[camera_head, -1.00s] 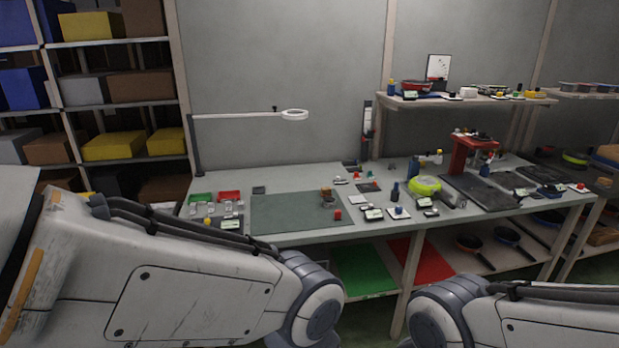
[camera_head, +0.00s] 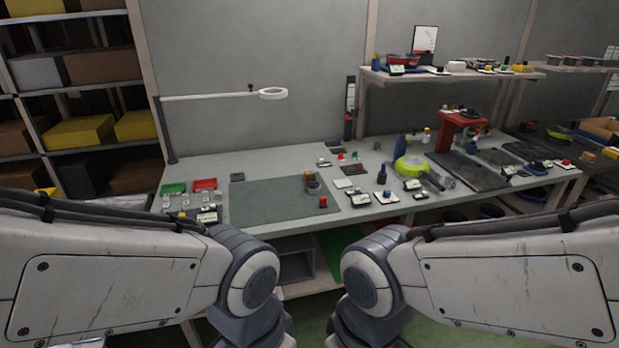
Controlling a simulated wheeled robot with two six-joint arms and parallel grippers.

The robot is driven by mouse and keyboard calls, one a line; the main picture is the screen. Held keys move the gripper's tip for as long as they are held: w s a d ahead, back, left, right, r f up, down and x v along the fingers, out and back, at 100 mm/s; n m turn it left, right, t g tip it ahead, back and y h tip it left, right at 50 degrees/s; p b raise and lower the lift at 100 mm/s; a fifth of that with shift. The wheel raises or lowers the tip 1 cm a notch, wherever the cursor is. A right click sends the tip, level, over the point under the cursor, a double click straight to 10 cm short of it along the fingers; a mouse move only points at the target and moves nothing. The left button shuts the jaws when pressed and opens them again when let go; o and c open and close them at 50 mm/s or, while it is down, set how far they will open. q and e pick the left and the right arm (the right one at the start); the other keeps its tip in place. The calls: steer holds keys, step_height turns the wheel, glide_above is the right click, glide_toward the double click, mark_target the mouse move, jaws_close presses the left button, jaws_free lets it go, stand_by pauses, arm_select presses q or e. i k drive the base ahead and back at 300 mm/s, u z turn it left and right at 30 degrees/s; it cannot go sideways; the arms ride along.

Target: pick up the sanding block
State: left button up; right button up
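I cannot tell for sure which thing is the sanding block. A small brown block (camera_head: 309,176) stands on the dark green mat (camera_head: 265,206), with a small grey round thing against it. A small red block (camera_head: 323,202) sits near the mat's right front edge. Both are too small to make out closely. My two arms come in from the left and right and bend down at grey joints in front of the workbench. Both grippers are below the picture, out of view.
The workbench (camera_head: 205,166) carries green and red trays (camera_head: 205,184) at left, and a yellow-green pan (camera_head: 408,168), a red stand (camera_head: 462,130) and dark plates at right. A lamp arm (camera_head: 210,97) reaches over the back left. Shelves stand at far left.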

mark_target(310, 175)
steer(key=z, duration=0.45)
steer(key=i, duration=2.4)
steer(key=u, duration=0.4)
